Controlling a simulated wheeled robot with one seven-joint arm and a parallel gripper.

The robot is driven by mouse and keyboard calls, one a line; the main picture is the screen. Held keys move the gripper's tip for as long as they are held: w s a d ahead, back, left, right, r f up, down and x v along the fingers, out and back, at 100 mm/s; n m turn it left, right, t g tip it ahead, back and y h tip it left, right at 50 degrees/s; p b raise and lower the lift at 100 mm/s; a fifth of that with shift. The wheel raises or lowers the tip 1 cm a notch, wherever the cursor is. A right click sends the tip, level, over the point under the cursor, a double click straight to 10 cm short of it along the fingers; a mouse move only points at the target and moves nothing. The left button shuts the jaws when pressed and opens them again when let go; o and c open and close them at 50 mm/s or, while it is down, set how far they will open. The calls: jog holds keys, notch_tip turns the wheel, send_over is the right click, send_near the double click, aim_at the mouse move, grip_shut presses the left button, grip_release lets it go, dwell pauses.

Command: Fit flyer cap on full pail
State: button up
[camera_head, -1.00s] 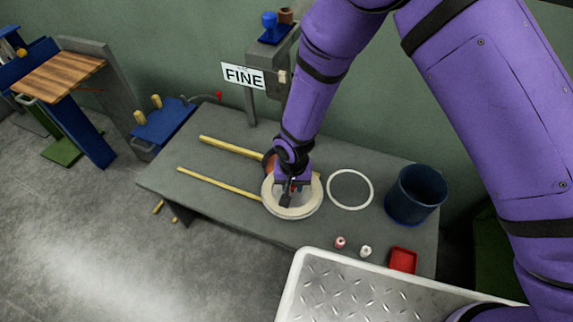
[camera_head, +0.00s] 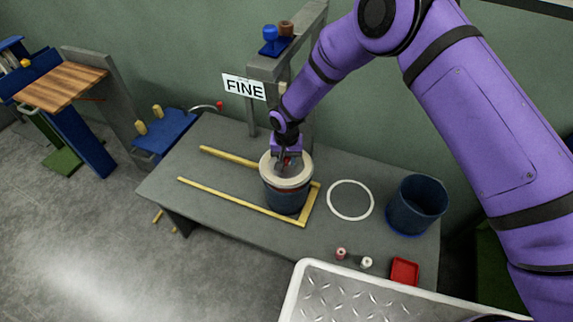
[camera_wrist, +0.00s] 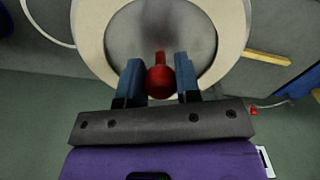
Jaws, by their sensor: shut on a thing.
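The flyer cap (camera_head: 271,177) is a round disc with a cream rim and a grey metallic centre; it also shows in the wrist view (camera_wrist: 232,28). My gripper (camera_head: 286,161) is shut on the cap's red knob (camera_wrist: 160,80), with a blue-grey finger on each side. The cap is over the mouth of a dark blue pail (camera_head: 285,200) and looks about level. I cannot tell whether it touches the rim. The pail stands upright inside a yellow U-shaped guide (camera_head: 240,205) on the grey table. The cap hides the pail's contents.
A second dark blue pail (camera_head: 416,208) stands open at the table's right. A white ring (camera_head: 350,200) marks clear table between the pails. Two small spools (camera_head: 341,253) and a red tray (camera_head: 404,271) are in front. A post with a FINE sign (camera_head: 244,87) stands behind.

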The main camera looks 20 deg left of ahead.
aim_at(286, 165)
jog(key=shift+w+f, duration=0.1)
jog(key=shift+f, duration=1.65)
jog(key=shift+f, duration=0.15)
jog(key=o, duration=1)
jog(key=shift+o, duration=0.2)
notch_tip(286, 165, up, 8)
jog(key=shift+f, duration=0.1)
